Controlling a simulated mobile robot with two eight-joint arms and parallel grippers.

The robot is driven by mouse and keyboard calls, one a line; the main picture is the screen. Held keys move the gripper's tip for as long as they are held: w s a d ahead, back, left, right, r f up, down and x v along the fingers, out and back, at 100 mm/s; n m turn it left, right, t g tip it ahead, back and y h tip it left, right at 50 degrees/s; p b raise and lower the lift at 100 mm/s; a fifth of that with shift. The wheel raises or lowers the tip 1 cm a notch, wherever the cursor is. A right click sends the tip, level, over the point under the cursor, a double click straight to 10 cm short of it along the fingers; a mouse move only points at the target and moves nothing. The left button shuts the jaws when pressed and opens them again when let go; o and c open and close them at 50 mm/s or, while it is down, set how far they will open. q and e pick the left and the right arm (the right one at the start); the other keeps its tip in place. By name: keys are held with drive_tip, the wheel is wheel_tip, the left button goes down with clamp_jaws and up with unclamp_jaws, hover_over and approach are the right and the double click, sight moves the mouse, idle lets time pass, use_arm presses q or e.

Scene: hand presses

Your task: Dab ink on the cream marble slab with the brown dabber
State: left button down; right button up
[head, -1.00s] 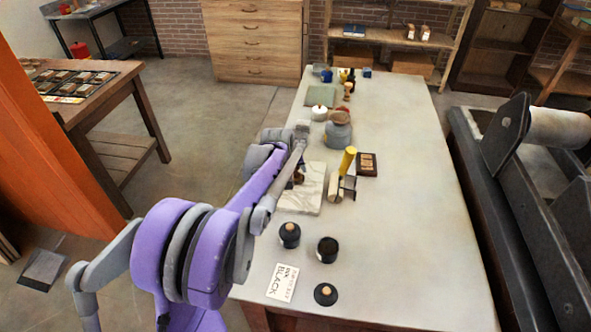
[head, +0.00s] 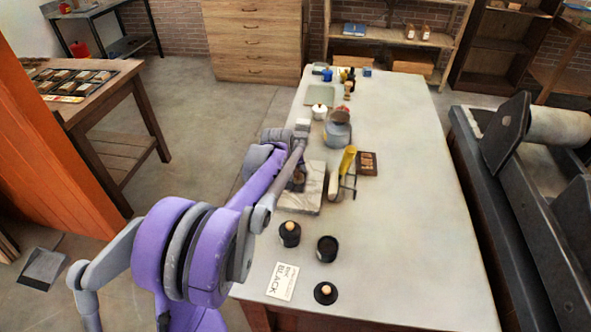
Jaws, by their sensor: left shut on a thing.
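The cream marble slab (head: 303,204) lies on the left edge of the long pale table, partly hidden behind my left arm. My left gripper (head: 297,174) is over the slab's left part, pointing down. It is shut on a small dark brown thing, which looks like the brown dabber (head: 298,184). The dabber is mostly hidden by the gripper and arm, and I cannot tell whether it touches the slab. My right gripper is not in view.
Just right of the slab are a cream roller (head: 333,185), a yellow cylinder (head: 348,159) and a brown box (head: 367,163). The table's right side is clear.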

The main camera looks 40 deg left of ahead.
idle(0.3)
use_arm(q)
drive_tip(key=shift+r+p, duration=2.4)
drive_tip(key=shift+r, duration=1.1)
drive_tip(key=shift+f, duration=0.1)
